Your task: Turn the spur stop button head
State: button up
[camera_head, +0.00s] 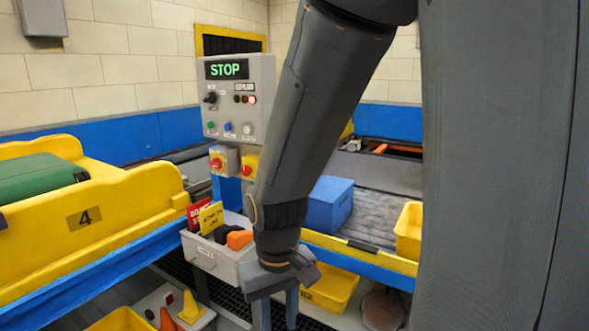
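Two red button heads sit on small boxes under the control panel. The left red button head (216,163) is on a grey box, and the right red button head (247,170) is on a yellow box, partly behind my arm. I cannot read a label that tells which one is the spur stop. My gripper (277,312) points down at the bottom middle, lower in the picture than both buttons and apart from them. Its two fingers are spread, with nothing seen between them.
The control panel (238,103) shows STOP in green. A grey bin (208,258) with cards and dark and orange items stands left of my gripper. A yellow tray (100,210) marked 4 holds a green case at left. A blue box (331,203) is on the conveyor at right.

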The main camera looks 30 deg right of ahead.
aim_at(245, 171)
jog(key=u, duration=0.3)
jog(key=k, duration=1.3)
jog(key=u, duration=0.75)
jog(key=i, duration=1.7)
jog(key=z, duration=1.3)
jog(key=i, duration=0.6)
jog(key=z, duration=0.55)
